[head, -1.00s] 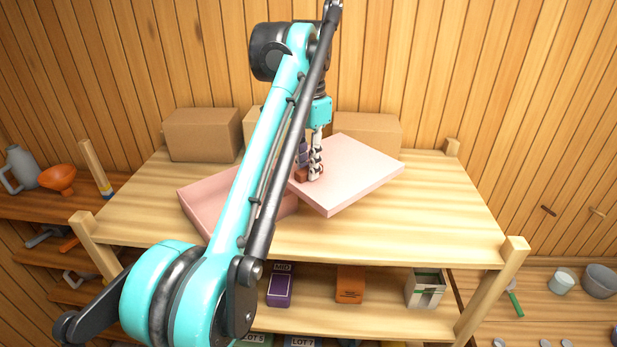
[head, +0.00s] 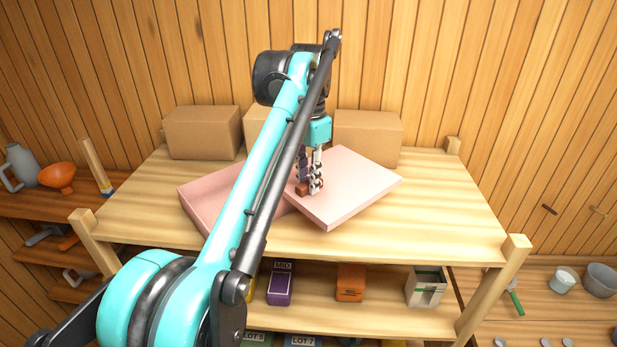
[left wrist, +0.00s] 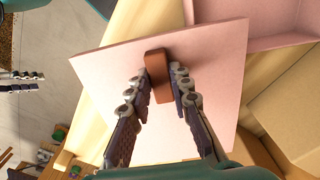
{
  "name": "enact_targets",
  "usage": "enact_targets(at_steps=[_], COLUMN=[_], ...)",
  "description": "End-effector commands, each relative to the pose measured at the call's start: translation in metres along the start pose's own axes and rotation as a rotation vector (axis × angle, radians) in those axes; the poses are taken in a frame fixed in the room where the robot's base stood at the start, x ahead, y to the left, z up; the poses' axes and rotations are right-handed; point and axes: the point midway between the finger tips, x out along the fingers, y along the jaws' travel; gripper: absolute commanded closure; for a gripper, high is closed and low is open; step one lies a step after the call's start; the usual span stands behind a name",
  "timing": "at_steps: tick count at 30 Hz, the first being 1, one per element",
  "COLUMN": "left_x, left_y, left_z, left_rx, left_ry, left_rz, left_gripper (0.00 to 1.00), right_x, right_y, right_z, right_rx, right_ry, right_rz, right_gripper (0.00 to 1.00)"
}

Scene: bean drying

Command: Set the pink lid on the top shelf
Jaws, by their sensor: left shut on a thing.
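The pink lid (head: 352,188) is a flat square with a brown handle (left wrist: 157,75) in its middle. My left gripper (head: 309,188) is shut on this handle from above; its fingers (left wrist: 162,84) stand on both sides of it in the left wrist view. The lid is roughly level, over the middle of the wooden top shelf (head: 440,215). I cannot tell whether it touches the shelf. The open pink box (head: 205,195) stands at its left, partly hidden by my arm; the lid's left corner overlaps it in the head view. My right gripper (left wrist: 18,82) seems to show small at the left wrist view's edge.
Cardboard boxes (head: 202,133) line the back of the top shelf. Corner posts (head: 515,248) rise at its front. The right part of the top shelf is clear. A purple box (head: 280,288) and an orange box (head: 350,284) stand on the shelf below.

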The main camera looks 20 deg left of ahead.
Motion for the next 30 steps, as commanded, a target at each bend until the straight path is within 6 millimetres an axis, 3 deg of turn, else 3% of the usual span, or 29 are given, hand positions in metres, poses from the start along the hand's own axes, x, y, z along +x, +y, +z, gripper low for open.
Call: enact_targets(at_steps=[1,3,14,20,30], left_x=[-0.001,-0.001,-0.004,-0.029,-0.098], left_y=[0.000,0.000,0.000,0.000,-0.001], left_z=[0.000,0.000,0.000,-0.001,-0.001], left_rx=[0.000,0.000,0.000,0.000,0.000], left_ry=[0.000,0.000,0.000,0.000,0.000], left_rz=[0.000,0.000,0.000,0.000,0.000], left_gripper=[0.78,0.59,0.59,0.59,0.59], right_x=[0.000,0.000,-0.002,-0.005,-0.018], right_y=[0.000,0.000,0.000,0.000,0.000], right_z=[0.000,0.000,-0.001,-0.004,-0.013], right_rx=[0.000,0.000,0.000,0.000,0.000], right_ry=[0.000,0.000,0.000,0.000,0.000], right_rz=[0.000,0.000,0.000,0.000,0.000], right_gripper=[0.60,0.60,0.60,0.60,0.60])
